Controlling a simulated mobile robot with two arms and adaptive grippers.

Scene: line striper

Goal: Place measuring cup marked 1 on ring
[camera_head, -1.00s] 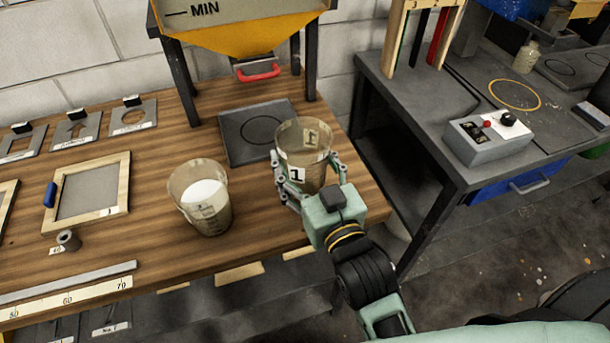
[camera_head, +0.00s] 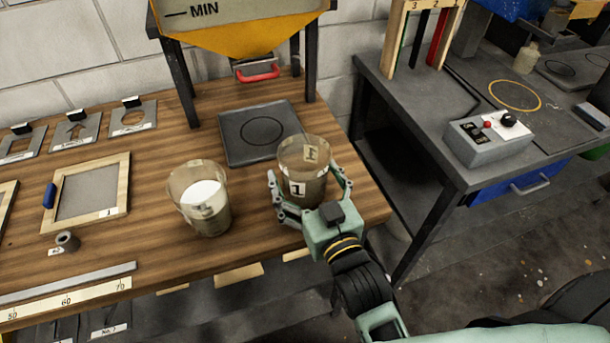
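The measuring cup marked 1 (camera_head: 304,187) is see-through and brownish, with a white label facing me. It looks upright at the table's right front, in front of the dark plate (camera_head: 231,148) with a black ring (camera_head: 263,131). My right gripper (camera_head: 309,177) reaches around the cup from the near side, one finger on each side. The fingers look spread, with small gaps to the cup wall; the cup's base is partly hidden. A second cup (camera_head: 213,222) with white contents stands to the left. My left gripper is not in view.
A yellow hopper (camera_head: 240,36) on dark legs with a red handle (camera_head: 258,73) stands behind the plate. A framed screen (camera_head: 126,185) and stencil plates (camera_head: 134,118) lie left. A grey bench at right carries a control box (camera_head: 489,140) and a yellow ring (camera_head: 515,95).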

